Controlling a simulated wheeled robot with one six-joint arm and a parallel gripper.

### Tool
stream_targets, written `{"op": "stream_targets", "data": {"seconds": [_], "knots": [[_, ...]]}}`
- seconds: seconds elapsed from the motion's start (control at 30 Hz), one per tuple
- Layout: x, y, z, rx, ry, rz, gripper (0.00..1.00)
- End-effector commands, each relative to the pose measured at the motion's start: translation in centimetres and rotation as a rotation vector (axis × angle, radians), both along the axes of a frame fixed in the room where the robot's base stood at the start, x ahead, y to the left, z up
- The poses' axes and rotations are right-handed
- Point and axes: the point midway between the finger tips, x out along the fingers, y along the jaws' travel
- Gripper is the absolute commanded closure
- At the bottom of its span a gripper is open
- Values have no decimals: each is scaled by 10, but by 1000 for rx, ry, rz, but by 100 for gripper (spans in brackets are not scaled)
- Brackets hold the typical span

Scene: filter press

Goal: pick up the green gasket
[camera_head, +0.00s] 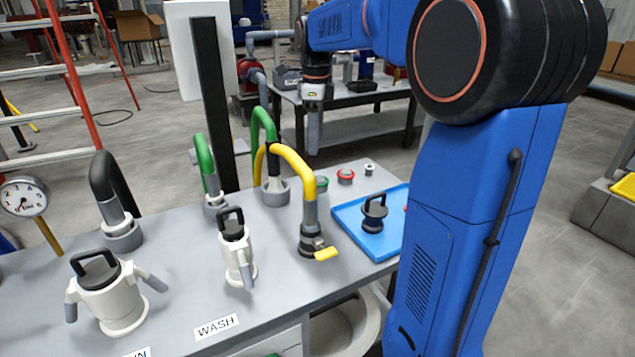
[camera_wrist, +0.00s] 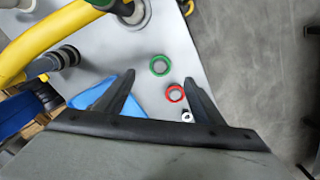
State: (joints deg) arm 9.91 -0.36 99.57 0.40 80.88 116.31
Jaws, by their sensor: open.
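The green gasket (camera_head: 322,184) lies flat on the grey bench, near its far edge and behind the blue tray. In the wrist view it is a green ring (camera_wrist: 152,66) just beyond and between my fingertips. My gripper (camera_wrist: 160,82) is open and empty, with its two dark fingers apart. In the head view my gripper (camera_head: 313,145) hangs pointing down above the far side of the bench, clear of the gasket.
A red gasket (camera_head: 345,177) and a small pale ring (camera_head: 369,169) lie right of the green one. A yellow curved pipe (camera_head: 292,158) stands close on the left. The blue tray (camera_head: 349,222) holds a dark handled part (camera_head: 374,213). Green pipes (camera_head: 204,155) rise farther left.

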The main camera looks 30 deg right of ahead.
Motion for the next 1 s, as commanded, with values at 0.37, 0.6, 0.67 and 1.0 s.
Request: {"op": "stream_targets", "data": {"seconds": [0.37, 0.6, 0.67, 1.0], "knots": [[-1, 0, -54, 1, 1, 1, 37], [-2, -1, -69, 1, 1, 1, 37], [-4, -1, -78, 0, 2, 1, 37], [-4, -2, -110, 0, 0, 1, 37]]}}
